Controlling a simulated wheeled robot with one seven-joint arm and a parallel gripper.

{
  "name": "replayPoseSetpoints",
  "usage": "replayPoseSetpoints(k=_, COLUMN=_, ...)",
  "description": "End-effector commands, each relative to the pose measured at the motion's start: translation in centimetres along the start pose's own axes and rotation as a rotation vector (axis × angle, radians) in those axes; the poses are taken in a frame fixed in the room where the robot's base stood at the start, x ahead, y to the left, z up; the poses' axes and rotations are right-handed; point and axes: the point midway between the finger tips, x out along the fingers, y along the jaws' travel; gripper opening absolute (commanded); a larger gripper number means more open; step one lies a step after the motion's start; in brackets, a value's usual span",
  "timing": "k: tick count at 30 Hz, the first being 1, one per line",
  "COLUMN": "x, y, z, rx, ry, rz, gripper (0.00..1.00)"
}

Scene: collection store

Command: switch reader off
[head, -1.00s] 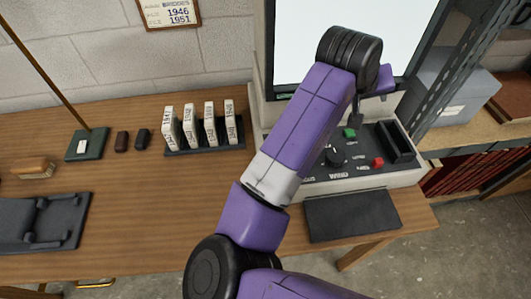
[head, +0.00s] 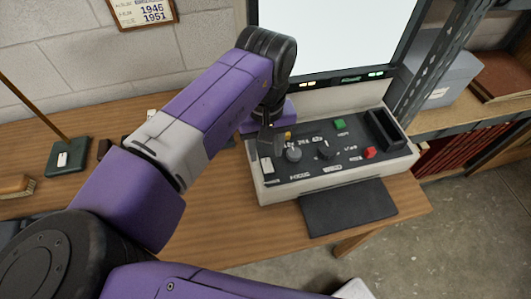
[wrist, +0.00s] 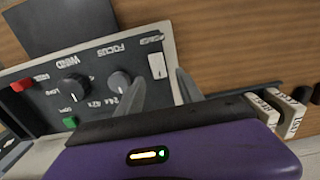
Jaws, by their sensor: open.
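The reader (head: 262,190) stands on the wooden table with its screen (head: 335,35) lit pale. Small yellow and green lights glow on the strip under the screen. Its dark control panel has a white rocker switch (head: 267,165) at the left end; the switch also shows in the wrist view (wrist: 157,65). My gripper (head: 268,143) is open and empty above the panel's left end. In the wrist view its fingertips (wrist: 160,76) flank the switch; I cannot tell whether they touch the panel.
A dark flat pad (head: 348,207) lies in front of the reader. In the wrist view, a rack holds white boxes (wrist: 272,103) beside the reader; my arm mostly hides them in the head view. A metal shelf (head: 465,120) stands at the right.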

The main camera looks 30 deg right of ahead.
Motion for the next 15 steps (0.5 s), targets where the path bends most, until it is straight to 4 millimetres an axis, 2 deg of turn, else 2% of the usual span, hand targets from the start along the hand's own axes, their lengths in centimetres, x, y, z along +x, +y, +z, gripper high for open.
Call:
replayPoseSetpoints(k=6, x=2.3, y=0.1, z=0.0, rx=0.001, ry=0.000, rz=0.001, gripper=0.44)
replayPoseSetpoints(k=15, x=2.7, y=0.1, z=0.0, rx=0.001, ry=0.001, rz=0.001, gripper=0.44)
